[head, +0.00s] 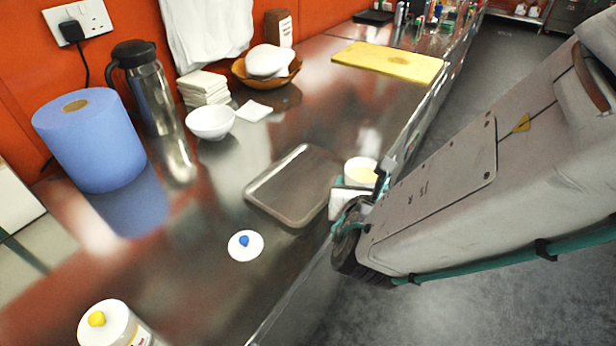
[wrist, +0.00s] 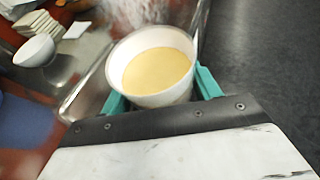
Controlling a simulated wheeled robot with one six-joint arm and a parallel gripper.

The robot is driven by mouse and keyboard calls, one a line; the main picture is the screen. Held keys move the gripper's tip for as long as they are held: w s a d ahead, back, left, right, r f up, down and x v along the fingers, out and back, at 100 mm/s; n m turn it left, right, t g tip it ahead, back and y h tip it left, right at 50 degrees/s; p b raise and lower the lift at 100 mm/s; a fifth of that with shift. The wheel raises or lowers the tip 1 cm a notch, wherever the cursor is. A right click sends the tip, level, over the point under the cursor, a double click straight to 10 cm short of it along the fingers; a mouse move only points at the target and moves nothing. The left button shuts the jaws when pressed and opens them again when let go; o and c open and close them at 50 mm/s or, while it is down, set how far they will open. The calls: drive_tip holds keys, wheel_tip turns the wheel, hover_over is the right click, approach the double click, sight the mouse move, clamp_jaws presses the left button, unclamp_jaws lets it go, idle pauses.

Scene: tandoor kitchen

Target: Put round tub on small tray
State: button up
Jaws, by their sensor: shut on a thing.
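The round tub (head: 360,171) is white with a pale yellow filling. In the wrist view the tub (wrist: 158,68) sits upright between the teal fingers of my gripper (wrist: 160,92), which is shut on it. In the head view my gripper (head: 362,186) is at the right end of the small tray, near the counter's front edge. The small tray (head: 290,187) is a dark metal rectangle with a raised rim, flat on the counter and empty. The tub appears beside or just over the tray's right end; I cannot tell its height above the counter.
A white lid with a blue knob (head: 246,245) lies near the tray's front. A white bowl (head: 210,122), napkin stack (head: 203,88), steel flask (head: 158,100) and blue paper roll (head: 88,140) stand behind. A yellow board (head: 388,62) lies farther along. The counter between tray and board is clear.

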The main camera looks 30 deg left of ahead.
drive_tip(key=s+a, duration=0.1)
drive_tip(key=s, duration=0.2)
drive_tip(key=s+a+n+y, duration=0.1)
drive_tip(key=s+a, duration=0.1)
drive_tip(key=s, duration=0.1)
drive_tip(key=s+a+y, duration=0.1)
drive_tip(key=s, duration=0.2)
drive_tip(key=shift+s+a+n+g, duration=0.35)
drive_tip(key=shift+a+n+g, duration=0.05)
drive_tip(key=shift+a, duration=0.2)
hover_over(312, 187)
drive_tip(key=shift+f, duration=0.8)
drive_tip(key=shift+a+f, duration=0.1)
drive_tip(key=shift+f, duration=1.6)
drive_tip(key=shift+f, duration=0.15)
drive_tip(key=o, duration=1.2)
drive_tip(key=shift+o, duration=0.2)
